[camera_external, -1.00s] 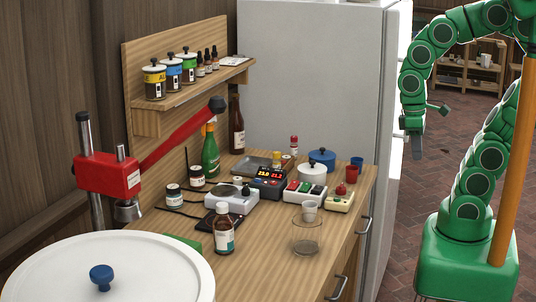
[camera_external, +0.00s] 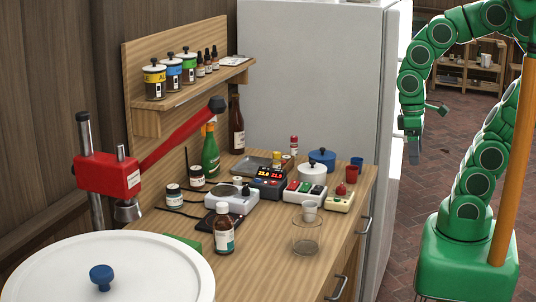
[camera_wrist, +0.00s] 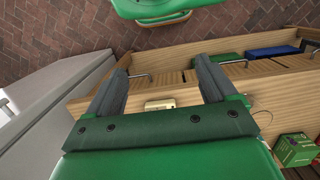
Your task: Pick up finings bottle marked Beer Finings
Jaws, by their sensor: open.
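A brown bottle (camera_external: 224,230) with a white cap and white label stands upright at the near end of the wooden counter (camera_external: 275,240). Its label is too small to read, so I cannot confirm that it is the finings bottle. Several small dark dropper bottles (camera_external: 207,60) stand on the wall shelf, also unreadable. My gripper (camera_external: 414,148) is in the air right of the fridge, well away from these bottles. In the wrist view my gripper (camera_wrist: 160,88) has its two fingers wide apart with nothing held between them.
The counter also holds a scale (camera_external: 231,199), a glass beaker (camera_external: 306,240), a white pot (camera_external: 312,173) and a green bottle (camera_external: 211,157). A red capper (camera_external: 112,178) and white-lidded vessel (camera_external: 110,270) stand at the near left. The fridge (camera_external: 310,80) stands behind the counter.

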